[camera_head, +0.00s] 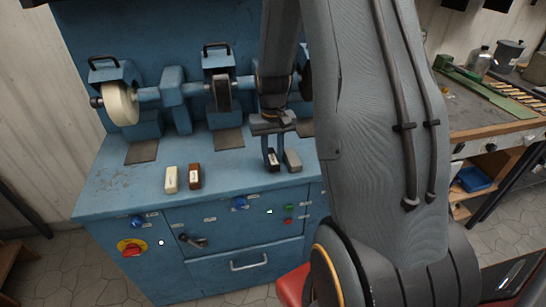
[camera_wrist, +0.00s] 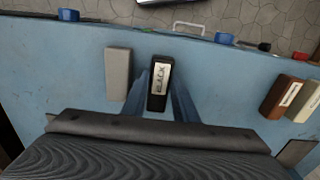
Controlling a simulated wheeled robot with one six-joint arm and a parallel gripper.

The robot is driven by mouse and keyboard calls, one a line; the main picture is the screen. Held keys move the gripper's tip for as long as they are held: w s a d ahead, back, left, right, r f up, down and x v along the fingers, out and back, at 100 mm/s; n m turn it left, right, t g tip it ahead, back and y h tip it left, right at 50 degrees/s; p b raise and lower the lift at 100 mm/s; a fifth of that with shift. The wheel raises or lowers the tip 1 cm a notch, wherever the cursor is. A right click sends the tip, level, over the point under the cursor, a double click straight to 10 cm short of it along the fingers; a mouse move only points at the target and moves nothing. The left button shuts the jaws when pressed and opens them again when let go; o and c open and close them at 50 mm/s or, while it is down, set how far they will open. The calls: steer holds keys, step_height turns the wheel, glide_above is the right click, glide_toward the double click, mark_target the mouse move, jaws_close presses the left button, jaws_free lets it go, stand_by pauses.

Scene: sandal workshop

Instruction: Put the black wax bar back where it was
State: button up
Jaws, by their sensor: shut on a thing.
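The black wax bar (camera_wrist: 160,83), with a pale label reading BLACK, is between the two blue fingers of my gripper (camera_head: 271,158). The gripper is shut on it and points down at the blue bench top. In the head view the bar (camera_head: 273,165) is at or just above the bench surface, near the front edge; I cannot tell whether it touches. In the wrist view the bar looks upright in the picture, its length running toward the bench's front edge.
A grey bar (camera_head: 292,160) lies close beside the black one. A brown bar (camera_head: 195,176) and a white bar (camera_head: 171,179) lie farther left on the bench (camera_head: 120,195). Clear bench lies between the brown and black bars. Polishing wheels (camera_head: 121,104) stand behind.

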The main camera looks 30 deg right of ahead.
mark_target(273, 158)
steer(key=shift+f, duration=0.7)
steer(key=shift+f, duration=0.1)
steer(key=o, duration=1.1)
steer(key=shift+c, duration=0.2)
step_height(273, 158, up, 11)
steer(key=b, duration=0.3)
steer(key=s+a+f+n+t, duration=0.1)
steer(key=s+a+f+n, duration=0.1)
steer(key=s+a, duration=1.2)
steer(key=shift+s+a+n, duration=0.15)
steer(key=shift+a+n, duration=0.25)
steer(key=shift+n, duration=0.2)
